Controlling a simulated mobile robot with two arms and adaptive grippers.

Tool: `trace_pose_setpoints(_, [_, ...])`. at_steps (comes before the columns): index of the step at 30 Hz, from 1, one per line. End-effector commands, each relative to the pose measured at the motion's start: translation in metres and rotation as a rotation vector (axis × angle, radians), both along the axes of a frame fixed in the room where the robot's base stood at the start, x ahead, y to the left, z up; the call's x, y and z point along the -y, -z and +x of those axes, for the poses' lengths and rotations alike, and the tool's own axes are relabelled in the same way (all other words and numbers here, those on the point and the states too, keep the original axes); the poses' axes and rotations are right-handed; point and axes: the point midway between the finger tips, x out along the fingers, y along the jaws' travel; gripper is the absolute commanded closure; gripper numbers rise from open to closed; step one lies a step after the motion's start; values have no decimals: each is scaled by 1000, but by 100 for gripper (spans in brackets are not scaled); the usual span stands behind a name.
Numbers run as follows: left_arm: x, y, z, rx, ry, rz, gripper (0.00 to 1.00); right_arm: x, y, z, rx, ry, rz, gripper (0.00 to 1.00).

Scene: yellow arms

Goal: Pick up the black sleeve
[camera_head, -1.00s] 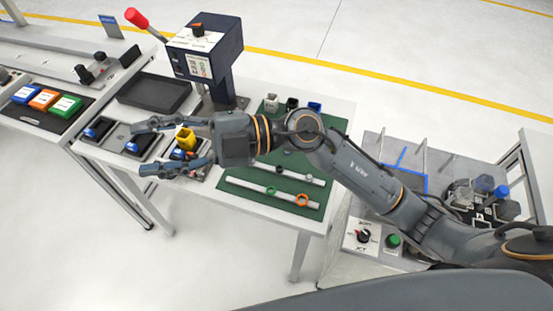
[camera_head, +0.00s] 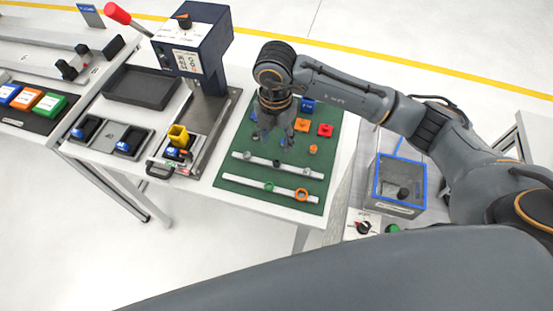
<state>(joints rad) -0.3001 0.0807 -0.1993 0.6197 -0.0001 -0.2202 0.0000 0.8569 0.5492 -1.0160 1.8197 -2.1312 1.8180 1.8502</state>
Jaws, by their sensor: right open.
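My right gripper (camera_head: 273,140) hangs over the upper left part of the green mat (camera_head: 233,192), pointing down with its fingers apart and nothing seen between them. I cannot make out the black sleeve; the gripper and wrist cover the mat's far left part, where a dark sleeve stood in the earlier view. A blue sleeve (camera_head: 308,105) stands just right of the gripper. My left gripper is out of view.
Orange (camera_head: 302,125) and red (camera_head: 325,130) parts lie right of the gripper. Two rails with rings (camera_head: 302,194) lie nearer. A press (camera_head: 195,45) and a yellow part (camera_head: 178,135) in a fixture stand left. A blue-rimmed bin (camera_head: 400,207) is at right.

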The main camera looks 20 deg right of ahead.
Motion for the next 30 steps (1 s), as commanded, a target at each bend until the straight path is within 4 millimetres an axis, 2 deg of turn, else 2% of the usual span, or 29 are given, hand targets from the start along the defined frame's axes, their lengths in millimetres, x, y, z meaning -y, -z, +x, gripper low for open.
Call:
trace_pose_setpoints(3, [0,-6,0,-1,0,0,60,0,18,-1,-3,1,0,53])
trace_pose_setpoints(11, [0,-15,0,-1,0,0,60,0,37,-2,-2,-2,1,53])
trace_pose_setpoints(15, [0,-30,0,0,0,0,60,2,57,-6,-6,-2,0,53])
trace_pose_setpoints(19, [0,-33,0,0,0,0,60,2,76,-5,-3,-1,2,53])
trace_pose_setpoints(22, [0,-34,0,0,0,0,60,2,83,-5,0,-2,3,53])
trace_pose_setpoints(28, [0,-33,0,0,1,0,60,2,84,-4,1,-3,2,53])
trace_pose_setpoints(29, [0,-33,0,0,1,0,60,2,84,-4,1,-3,2,55])
trace_pose_setpoints(30, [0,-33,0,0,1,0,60,2,84,-4,0,-3,3,64])
